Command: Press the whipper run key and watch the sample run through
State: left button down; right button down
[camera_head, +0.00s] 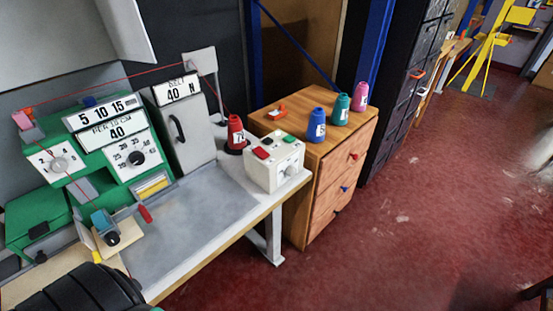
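The green whipper machine (95,140) stands at the left of the bench, with number plates reading "5 10 15" and "40" and two white dials. A red thread runs across it to the red cone (236,134). A small white key box (274,163) sits at the bench's right end. Its top carries a red key (262,153), a green key (288,138) and dark keys; a round knob is on its front. No label naming the run key is readable. Neither gripper's fingers show in this view, and nothing touches the keys.
A wooden drawer unit (325,180) to the right holds blue (315,127), teal (340,110) and pink (361,97) cones. The red floor (430,220) at the right is open.

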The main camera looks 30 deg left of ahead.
aim_at(289, 139)
jog(key=u, duration=0.45)
jog(key=j+u, duration=0.1)
jog(key=u, duration=0.35)
jog(key=k+j+u, duration=0.1)
jog(key=u, duration=0.35)
jog(key=j+u, duration=0.1)
jog(key=u, duration=0.8)
jog(key=j+u, duration=0.15)
jog(key=u, duration=0.3)
jog(key=i+j+u, duration=0.1)
jog(key=u, duration=0.15)
